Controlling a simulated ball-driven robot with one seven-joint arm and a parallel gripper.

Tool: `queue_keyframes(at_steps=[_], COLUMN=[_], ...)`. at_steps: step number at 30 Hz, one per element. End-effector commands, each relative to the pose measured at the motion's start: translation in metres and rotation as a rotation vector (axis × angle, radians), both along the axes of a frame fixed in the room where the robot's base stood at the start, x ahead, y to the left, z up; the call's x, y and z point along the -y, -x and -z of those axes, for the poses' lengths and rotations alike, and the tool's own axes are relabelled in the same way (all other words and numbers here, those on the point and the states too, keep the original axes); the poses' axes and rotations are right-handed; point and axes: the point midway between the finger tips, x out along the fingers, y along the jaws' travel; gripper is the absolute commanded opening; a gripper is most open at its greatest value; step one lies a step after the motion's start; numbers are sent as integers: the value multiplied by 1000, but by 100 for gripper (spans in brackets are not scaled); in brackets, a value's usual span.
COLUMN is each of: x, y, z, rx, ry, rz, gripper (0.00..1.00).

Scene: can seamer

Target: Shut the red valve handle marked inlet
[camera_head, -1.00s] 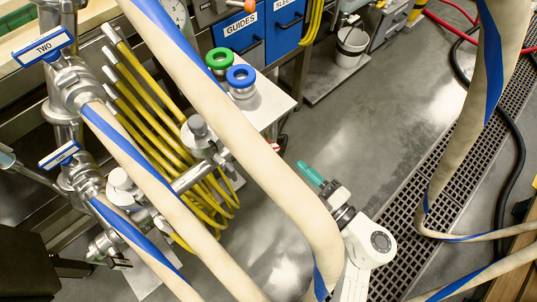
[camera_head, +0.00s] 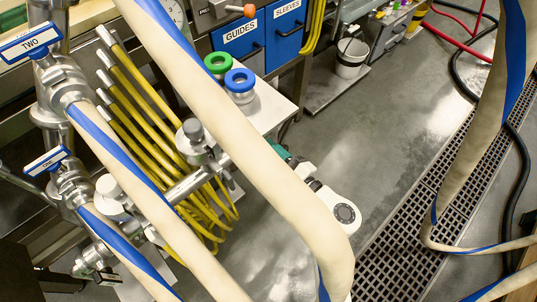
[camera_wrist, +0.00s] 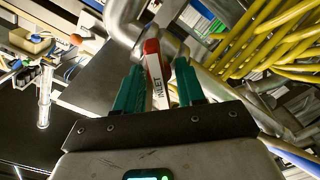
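The red valve handle (camera_wrist: 152,46), with a white plate lettered INLET, shows in the wrist view just beyond and between the fingertips. It sits beside a silver pipe. My gripper (camera_wrist: 158,80) has two teal fingers, spread apart, one on each side of the handle with a small gap showing on both sides. I cannot tell how deep the handle lies between them. In the head view my gripper (camera_head: 280,152) is partly hidden behind a thick cream hose with a blue stripe, and I cannot make out the inlet handle there.
The cream hose (camera_head: 250,150) crosses in front of my arm. Blue handles marked TWO (camera_head: 30,43) and ONE (camera_head: 46,161) are on the left. Yellow hoses (camera_head: 150,110) hang behind the pipes. A steel shelf (camera_head: 270,108) holds green and blue rings.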

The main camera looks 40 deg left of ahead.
Motion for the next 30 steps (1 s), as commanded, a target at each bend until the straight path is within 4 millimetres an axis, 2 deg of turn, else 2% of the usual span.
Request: queue_keyframes(at_steps=[6, 18, 30], x=[0, 0, 0], y=[0, 0, 1], z=[0, 0, -3], rx=[0, 0, -30], ry=[0, -1, -2], rz=[0, -1, -1], gripper=[39, 0, 0])
